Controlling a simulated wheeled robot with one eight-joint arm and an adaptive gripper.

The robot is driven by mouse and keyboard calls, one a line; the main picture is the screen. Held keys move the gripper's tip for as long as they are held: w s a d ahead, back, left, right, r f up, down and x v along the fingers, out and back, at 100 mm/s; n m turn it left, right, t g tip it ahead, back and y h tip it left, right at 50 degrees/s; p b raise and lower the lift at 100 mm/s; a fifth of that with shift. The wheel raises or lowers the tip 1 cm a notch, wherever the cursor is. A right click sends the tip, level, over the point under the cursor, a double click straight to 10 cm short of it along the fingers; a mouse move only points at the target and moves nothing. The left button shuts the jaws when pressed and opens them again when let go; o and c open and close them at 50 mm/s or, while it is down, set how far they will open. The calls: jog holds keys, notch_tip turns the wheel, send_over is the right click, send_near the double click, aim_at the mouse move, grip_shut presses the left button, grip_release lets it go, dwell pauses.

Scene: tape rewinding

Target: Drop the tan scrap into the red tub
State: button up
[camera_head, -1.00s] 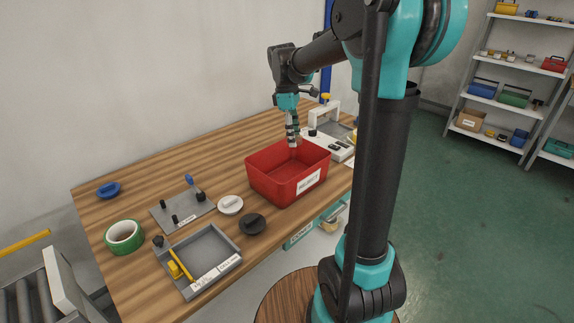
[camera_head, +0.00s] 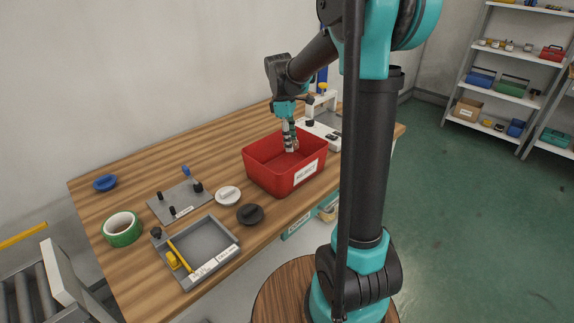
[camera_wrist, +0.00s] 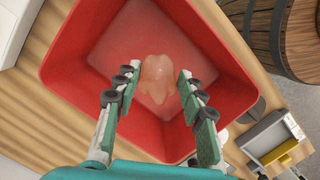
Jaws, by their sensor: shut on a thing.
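The red tub (camera_head: 265,172) stands on the wooden workbench with a white label on its front. It fills much of the wrist view, where its red wall (camera_wrist: 65,70) shows. My gripper (camera_head: 291,149) points down over the tub's opening, its fingertips at or below the rim level. In the wrist view, my gripper (camera_wrist: 157,82) is shut on the tan scrap (camera_wrist: 156,74), a soft, translucent lump between the fingertips. The scrap appears above the tub's inside; its height over the floor is hard to tell. In the head view the scrap cannot be made out.
Left of the tub lie a white disc (camera_head: 228,196), a black disc (camera_head: 250,214), a grey tray (camera_head: 233,238), a peg plate (camera_head: 160,209) and a green tape roll (camera_head: 123,240). A white device (camera_head: 322,134) stands close behind the tub.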

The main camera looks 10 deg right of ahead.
jog(key=o, duration=0.8)
notch_tip(320, 180, up, 12)
jog(key=a, duration=0.1)
jog(key=shift+w+a, duration=0.35)
jog(key=shift+f, duration=0.1)
